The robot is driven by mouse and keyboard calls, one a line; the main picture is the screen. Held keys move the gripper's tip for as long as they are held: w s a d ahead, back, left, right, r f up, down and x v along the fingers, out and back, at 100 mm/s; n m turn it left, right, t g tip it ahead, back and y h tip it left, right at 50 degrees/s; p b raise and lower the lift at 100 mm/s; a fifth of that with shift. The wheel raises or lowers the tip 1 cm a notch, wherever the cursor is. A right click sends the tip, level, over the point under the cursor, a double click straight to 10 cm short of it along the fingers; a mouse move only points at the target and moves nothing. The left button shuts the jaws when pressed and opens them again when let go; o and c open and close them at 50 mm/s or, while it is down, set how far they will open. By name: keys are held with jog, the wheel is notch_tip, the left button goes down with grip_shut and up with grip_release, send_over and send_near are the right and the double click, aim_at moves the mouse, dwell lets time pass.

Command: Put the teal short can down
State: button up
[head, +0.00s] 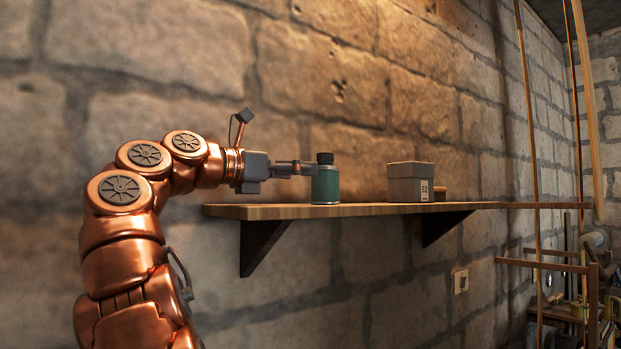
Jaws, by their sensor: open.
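The teal short can (326,184) has a dark cap and stands upright on a wooden wall shelf (230,211), left of the shelf's middle. Its base appears to rest on the shelf top. My gripper (306,168) reaches in from the left, level with the upper part of the can. It is open, with its fingers at the can's left side. The far finger is partly hidden, and I cannot tell whether the fingers touch the can.
A grey box marked 92 (409,183) stands on the shelf to the right, with a small brown item (440,193) beside it. The shelf between can and box is clear. A stone wall (350,90) runs close behind. Wooden poles (530,120) stand at far right.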

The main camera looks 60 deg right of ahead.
jog(key=shift+v, duration=2.35)
